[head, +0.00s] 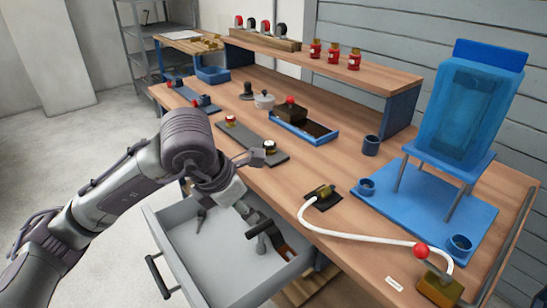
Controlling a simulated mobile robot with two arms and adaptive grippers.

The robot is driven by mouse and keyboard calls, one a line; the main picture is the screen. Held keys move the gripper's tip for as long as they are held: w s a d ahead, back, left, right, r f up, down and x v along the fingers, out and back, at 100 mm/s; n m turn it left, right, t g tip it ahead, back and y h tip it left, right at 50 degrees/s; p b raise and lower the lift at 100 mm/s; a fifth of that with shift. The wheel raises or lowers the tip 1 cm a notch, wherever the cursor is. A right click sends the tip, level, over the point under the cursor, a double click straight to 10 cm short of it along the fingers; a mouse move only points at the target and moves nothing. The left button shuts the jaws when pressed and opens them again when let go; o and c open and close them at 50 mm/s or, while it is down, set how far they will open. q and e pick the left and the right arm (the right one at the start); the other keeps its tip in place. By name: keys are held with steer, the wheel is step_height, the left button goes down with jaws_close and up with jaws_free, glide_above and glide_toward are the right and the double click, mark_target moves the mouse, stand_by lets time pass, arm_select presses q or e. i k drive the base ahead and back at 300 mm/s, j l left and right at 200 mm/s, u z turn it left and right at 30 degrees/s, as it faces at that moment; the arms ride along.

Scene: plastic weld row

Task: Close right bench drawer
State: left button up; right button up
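The bench drawer (225,268) is a light grey box pulled out from under the wooden bench, open at the top. Its dark bar handle (157,276) is on the front panel at the left. My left gripper (233,192) is above the drawer's back part, near the bench's front edge. Its fingers look spread apart with nothing between them. It is apart from the handle, and the arm covers part of the drawer's far side. My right gripper is not in view.
A brown and black tool (272,239) lies in the drawer. The wooden bench (335,165) carries a blue tray (315,137), a blue stand with a tank (465,110), a white hose (350,232) and small fixtures. The floor left of the drawer is clear.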

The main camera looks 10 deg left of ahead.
mark_target(217, 266)
steer(key=k+j, duration=0.3)
steer(key=k, duration=0.15)
steer(key=k+j, duration=0.3)
steer(key=k, duration=0.15)
